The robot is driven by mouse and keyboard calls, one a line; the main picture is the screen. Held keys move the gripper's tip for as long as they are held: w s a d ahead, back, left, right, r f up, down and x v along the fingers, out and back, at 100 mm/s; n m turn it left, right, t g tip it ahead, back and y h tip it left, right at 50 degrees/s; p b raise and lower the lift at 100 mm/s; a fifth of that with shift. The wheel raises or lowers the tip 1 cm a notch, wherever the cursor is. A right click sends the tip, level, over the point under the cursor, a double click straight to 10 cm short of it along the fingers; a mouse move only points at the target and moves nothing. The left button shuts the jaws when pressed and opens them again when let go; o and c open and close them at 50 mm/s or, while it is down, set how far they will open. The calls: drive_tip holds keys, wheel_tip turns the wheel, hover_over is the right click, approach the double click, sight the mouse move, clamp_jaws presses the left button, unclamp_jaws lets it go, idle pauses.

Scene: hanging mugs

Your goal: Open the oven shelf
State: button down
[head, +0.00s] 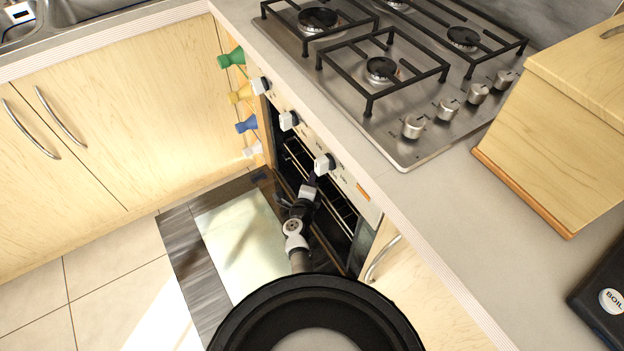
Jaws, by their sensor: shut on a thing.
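The oven (360,245) is built in under the counter, and its door (240,245) is folded down open, with a pale glass panel facing up. Wire oven shelves (294,158) show inside the dark cavity, seen at a steep angle from above. My gripper (309,184) is at the oven's opening, below the control knobs, shut at the front of a shelf. The fingertips are small and dark against the cavity, so their exact contact with the shelf's front bar is hard to see. My arm covers part of the lower cavity.
White oven knobs (288,121) stick out just above the opening. Colored pegs (240,93) line the cabinet side at its left. A gas hob (415,125) and wooden box (560,110) are on the counter above. Tiled floor (110,262) is clear at the left.

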drive_tip(key=s+a+p, duration=0.2)
drive_tip(key=s+a, duration=0.5)
drive_tip(key=a, duration=0.4)
drive_tip(key=s+a+p, duration=0.3)
drive_tip(key=s+a, duration=0.4)
drive_tip(key=a, duration=0.3)
drive_tip(key=shift+s+a, duration=0.3)
drive_tip(key=shift+a, duration=0.1)
drive_tip(key=c, duration=1.5)
unclamp_jaws()
drive_tip(key=shift+c, duration=0.2)
drive_tip(key=b+v, duration=0.2)
drive_tip(key=v, duration=1.2)
drive_tip(key=shift+w+d, duration=0.1)
